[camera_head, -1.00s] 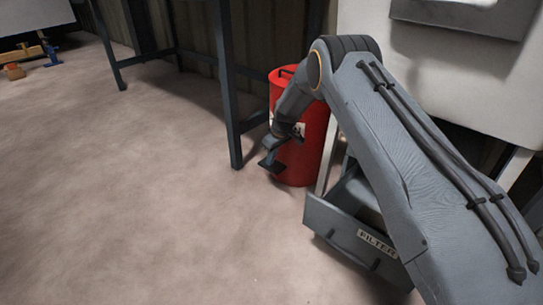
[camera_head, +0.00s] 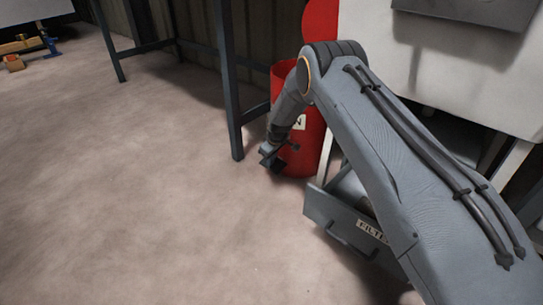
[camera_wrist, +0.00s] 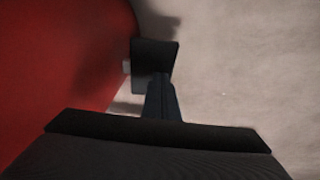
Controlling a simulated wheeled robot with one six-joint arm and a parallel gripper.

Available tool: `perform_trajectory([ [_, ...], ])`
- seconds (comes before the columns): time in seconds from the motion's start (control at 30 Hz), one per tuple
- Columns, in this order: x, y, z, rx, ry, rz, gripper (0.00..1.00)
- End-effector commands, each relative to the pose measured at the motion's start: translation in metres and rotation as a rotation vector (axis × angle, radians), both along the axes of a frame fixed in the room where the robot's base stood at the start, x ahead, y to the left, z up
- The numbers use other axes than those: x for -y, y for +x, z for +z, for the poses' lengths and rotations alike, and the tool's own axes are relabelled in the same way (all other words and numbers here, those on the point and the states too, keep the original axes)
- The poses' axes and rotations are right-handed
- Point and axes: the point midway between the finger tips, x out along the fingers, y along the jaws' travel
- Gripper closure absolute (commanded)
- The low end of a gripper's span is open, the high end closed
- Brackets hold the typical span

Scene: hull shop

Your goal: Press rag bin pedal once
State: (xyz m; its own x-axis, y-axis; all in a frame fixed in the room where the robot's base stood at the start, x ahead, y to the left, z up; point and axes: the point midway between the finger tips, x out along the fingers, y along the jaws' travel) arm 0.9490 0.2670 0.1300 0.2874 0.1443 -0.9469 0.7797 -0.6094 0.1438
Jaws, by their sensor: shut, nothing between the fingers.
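The red rag bin (camera_head: 310,155) stands on the floor behind my arm, its label partly hidden. A round red lid (camera_head: 318,22) is upright above its back edge, so the bin is open. My gripper (camera_head: 274,162) is shut and empty, low at the bin's front left foot. In the wrist view, its dark fingers (camera_wrist: 156,62) are right beside the red bin wall (camera_wrist: 60,60). A small pale piece (camera_wrist: 127,67) shows between fingers and bin; I cannot tell whether it is the pedal. The pedal is otherwise hidden, and contact with it cannot be made out.
An open grey drawer (camera_head: 335,222) with a partly covered filter label juts out right of the bin, close under my arm. A dark table leg (camera_head: 229,90) stands just left of the bin. The floor (camera_head: 120,200) at the left and front is clear.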

Motion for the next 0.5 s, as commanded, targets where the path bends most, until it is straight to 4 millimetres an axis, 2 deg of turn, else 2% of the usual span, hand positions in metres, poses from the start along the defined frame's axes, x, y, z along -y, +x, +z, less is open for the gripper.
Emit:
perform_trajectory([
  [0.03, -0.001, -0.006, -0.011, -0.010, -0.003, 0.002, 1.00],
  [0.27, -0.003, -0.008, -0.012, -0.013, -0.003, 0.004, 1.00],
  [0.37, -0.003, -0.008, -0.010, -0.013, -0.003, 0.004, 1.00],
  [0.5, -0.003, -0.010, 0.002, -0.012, -0.003, 0.003, 1.00],
])
